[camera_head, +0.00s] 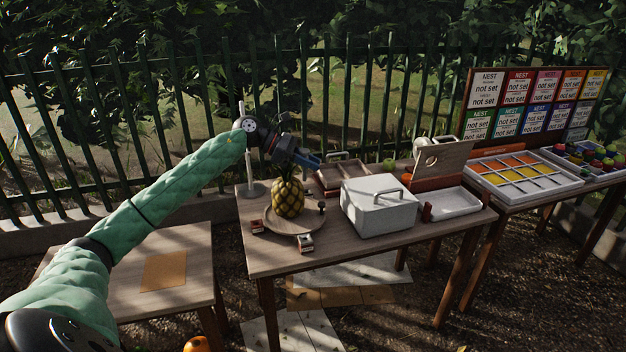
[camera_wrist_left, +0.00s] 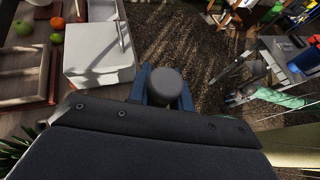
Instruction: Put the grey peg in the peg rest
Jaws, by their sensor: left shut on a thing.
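My left gripper (camera_head: 312,160) is above the pineapple (camera_head: 288,197) in the head view, with its blue fingers pointing right. In the left wrist view the round end of the grey peg (camera_wrist_left: 166,84) sits between the blue fingers, which are shut on it. In the head view I cannot make out the peg apart from the gripper. I cannot tell for certain which thing is the peg rest. The pineapple stands on a round wooden board (camera_head: 276,222), with a small dark knob (camera_head: 321,205) at its right. My right gripper is not in view.
A white lidded box (camera_head: 378,213) stands right of the pineapple. A white stand (camera_head: 251,190) is behind it at the left. Small clamp-like blocks (camera_head: 305,243) sit at the board's edge. A brown tray (camera_head: 340,174) lies behind. The table's front left (camera_head: 270,262) is clear.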

